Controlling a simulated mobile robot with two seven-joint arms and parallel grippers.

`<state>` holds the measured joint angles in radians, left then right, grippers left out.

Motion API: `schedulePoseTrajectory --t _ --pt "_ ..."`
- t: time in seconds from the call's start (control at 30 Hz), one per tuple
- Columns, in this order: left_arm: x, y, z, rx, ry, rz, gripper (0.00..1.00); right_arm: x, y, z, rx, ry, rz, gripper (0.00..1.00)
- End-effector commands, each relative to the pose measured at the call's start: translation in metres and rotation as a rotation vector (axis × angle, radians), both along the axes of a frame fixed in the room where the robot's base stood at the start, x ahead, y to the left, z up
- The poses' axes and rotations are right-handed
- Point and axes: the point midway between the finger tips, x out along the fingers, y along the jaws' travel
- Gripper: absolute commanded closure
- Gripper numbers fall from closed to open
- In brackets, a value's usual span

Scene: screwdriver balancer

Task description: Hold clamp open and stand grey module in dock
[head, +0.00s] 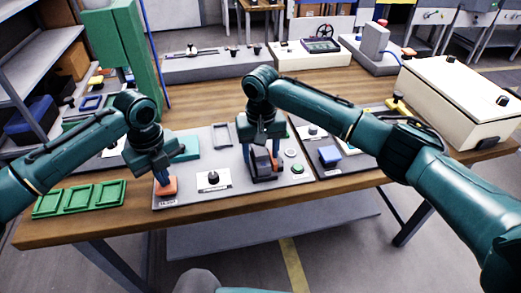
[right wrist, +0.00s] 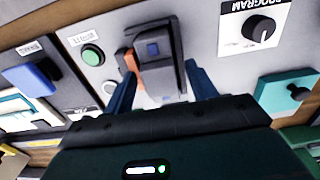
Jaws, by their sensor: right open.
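The grey module (right wrist: 153,50), dark with a small blue square, stands in the dock (head: 264,178) at the board's middle front. An orange clamp jaw (right wrist: 131,66) is beside it; whether they touch is unclear. My right gripper (head: 262,150) is over the dock. In the right wrist view, its open fingers (right wrist: 160,78) are apart on either side of the module, with gaps visible. My left gripper (head: 162,180) is down at the orange paddle (head: 166,188) at the board's front left corner. Its fingertips are small and partly hidden, so its opening is unclear.
A PROGRAM knob (right wrist: 260,29) lies between the two grippers' spots. A green button (right wrist: 92,55) and a blue block (head: 330,154) are right of the dock in the head view. A green tray (head: 80,199) lies at the front left. A cream case (head: 455,100) stands at the right.

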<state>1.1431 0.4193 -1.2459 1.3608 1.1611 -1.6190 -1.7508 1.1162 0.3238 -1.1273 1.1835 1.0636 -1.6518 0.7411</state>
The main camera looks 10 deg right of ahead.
Motion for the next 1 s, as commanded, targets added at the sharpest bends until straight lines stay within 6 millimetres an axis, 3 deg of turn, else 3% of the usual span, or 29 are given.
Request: schedulePoseTrajectory --t 0.17,0.5,0.7,1.0 --pt "-0.001 0.000 -0.002 0.002 0.005 0.000 1.00 -0.001 -0.001 0.008 -0.002 0.004 -0.001 0.42" --pt "-0.001 0.000 -0.002 0.001 0.004 0.000 1.00 0.000 0.000 0.078 0.001 -0.002 0.000 0.42" --pt "-0.001 0.000 -0.002 0.001 0.004 0.000 1.00 -0.001 0.000 0.110 0.001 -0.002 0.000 0.42" --pt "-0.001 0.000 -0.002 0.002 0.003 0.000 1.00 -0.001 0.000 0.121 0.001 0.000 0.000 0.42"
